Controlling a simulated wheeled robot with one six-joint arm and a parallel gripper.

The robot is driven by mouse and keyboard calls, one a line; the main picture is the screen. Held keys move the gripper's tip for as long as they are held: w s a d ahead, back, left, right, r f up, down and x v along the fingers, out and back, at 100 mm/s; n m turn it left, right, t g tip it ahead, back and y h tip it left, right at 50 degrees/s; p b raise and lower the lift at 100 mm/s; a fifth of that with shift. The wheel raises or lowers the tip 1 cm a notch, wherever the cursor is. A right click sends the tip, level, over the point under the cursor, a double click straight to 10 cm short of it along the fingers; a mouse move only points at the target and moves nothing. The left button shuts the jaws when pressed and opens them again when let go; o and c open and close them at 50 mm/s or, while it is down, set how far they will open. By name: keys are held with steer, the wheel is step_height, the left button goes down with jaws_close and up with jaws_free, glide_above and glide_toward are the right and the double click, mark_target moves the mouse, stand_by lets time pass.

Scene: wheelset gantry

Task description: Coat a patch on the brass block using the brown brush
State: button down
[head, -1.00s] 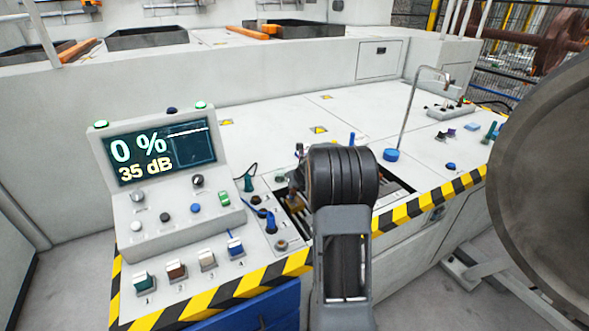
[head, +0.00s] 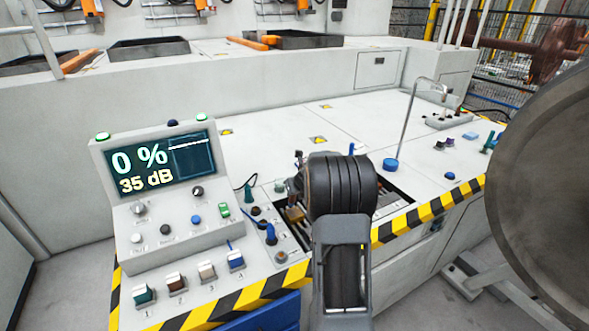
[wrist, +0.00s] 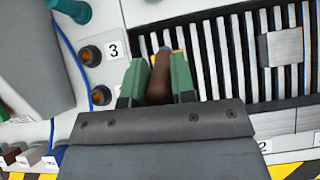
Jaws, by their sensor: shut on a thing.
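My gripper (wrist: 158,85) has green fingers shut on the brown brush (wrist: 158,80), whose handle shows between them in the wrist view. Small yellow and blue parts show just beyond its far end, and I cannot tell what they belong to. A small brass-coloured block (head: 294,214), likely the brass block, sits just left of my wrist at the dark slotted bed. I cannot tell whether the brush touches it.
A grey block (wrist: 285,47) lies on the slotted bed at right in the wrist view. The console (head: 165,190) reads 0 % and 35 dB. Blue (head: 270,235) and green (head: 249,194) tools stand left of my arm. A large disc (head: 545,190) fills the right side.

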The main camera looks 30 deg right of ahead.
steer(key=shift+s+r+p, duration=0.2)
steer(key=shift+r+p, duration=0.15)
steer(key=shift+r, duration=0.55)
steer(key=shift+w+r+p, duration=0.15)
steer(key=shift+r+p, duration=0.45)
steer(key=shift+p, duration=0.2)
step_height(320, 180, up, 4)
steer(key=p, duration=0.3)
steer(key=shift+f+p, duration=0.15)
steer(key=shift+p, duration=0.25)
steer(key=shift+f, duration=0.1)
steer(key=shift+f+b, duration=0.4)
